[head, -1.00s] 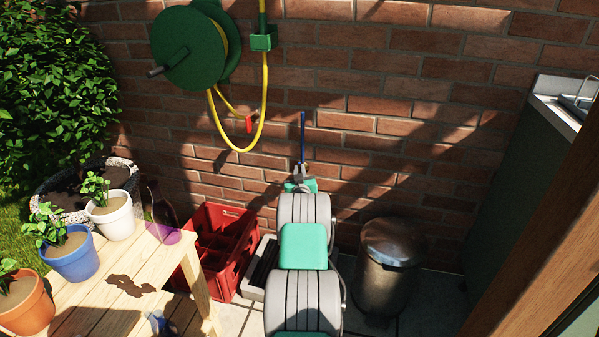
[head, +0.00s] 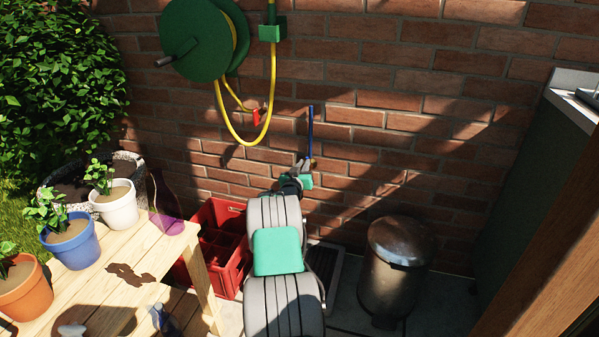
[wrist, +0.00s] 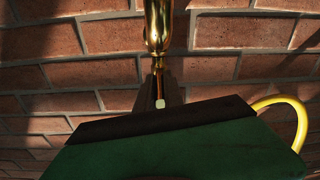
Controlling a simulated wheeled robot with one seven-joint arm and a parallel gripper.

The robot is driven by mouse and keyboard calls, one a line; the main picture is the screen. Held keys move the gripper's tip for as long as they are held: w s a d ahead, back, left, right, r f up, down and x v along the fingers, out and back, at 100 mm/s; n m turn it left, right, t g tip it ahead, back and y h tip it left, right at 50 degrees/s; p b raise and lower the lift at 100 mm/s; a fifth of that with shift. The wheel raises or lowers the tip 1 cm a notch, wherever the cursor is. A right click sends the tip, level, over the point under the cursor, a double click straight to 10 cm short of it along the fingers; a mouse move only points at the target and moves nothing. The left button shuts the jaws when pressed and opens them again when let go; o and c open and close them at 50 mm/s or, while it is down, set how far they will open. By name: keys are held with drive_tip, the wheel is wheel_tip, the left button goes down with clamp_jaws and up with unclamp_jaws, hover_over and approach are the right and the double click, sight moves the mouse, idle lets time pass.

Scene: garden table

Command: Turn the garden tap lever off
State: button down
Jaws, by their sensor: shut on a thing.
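A brass tap (wrist: 158,25) shows at the top of the wrist view, against the brick wall. A thin brass-coloured piece with a pale square end, seemingly its lever (wrist: 158,85), runs down from it between my dark fingers. My gripper (wrist: 161,94) is shut on this piece. In the head view my gripper (head: 302,170) is at the wall, just below the lower end of an upright blue pipe (head: 310,122). The tap and lever are mostly hidden by my gripper there, and the lever's exact angle cannot be told.
A green hose reel (head: 197,40) with a yellow hose (head: 231,124) and a red fitting (head: 256,117) hangs left of the pipe. A red crate (head: 222,215), a metal bin (head: 393,270) and a wooden table (head: 150,255) with pots stand below. A dark cabinet (head: 530,165) is at right.

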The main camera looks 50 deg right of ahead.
drive_tip(key=shift+f, duration=0.1)
drive_tip(key=c, duration=1.5)
unclamp_jaws()
drive_tip(key=shift+o, duration=0.2)
drive_tip(key=p+v, duration=0.2)
drive_tip(key=v, duration=0.5)
drive_tip(key=shift+s+a+p, duration=0.15)
drive_tip(key=shift+a+p, duration=0.15)
drive_tip(key=shift+a, duration=0.1)
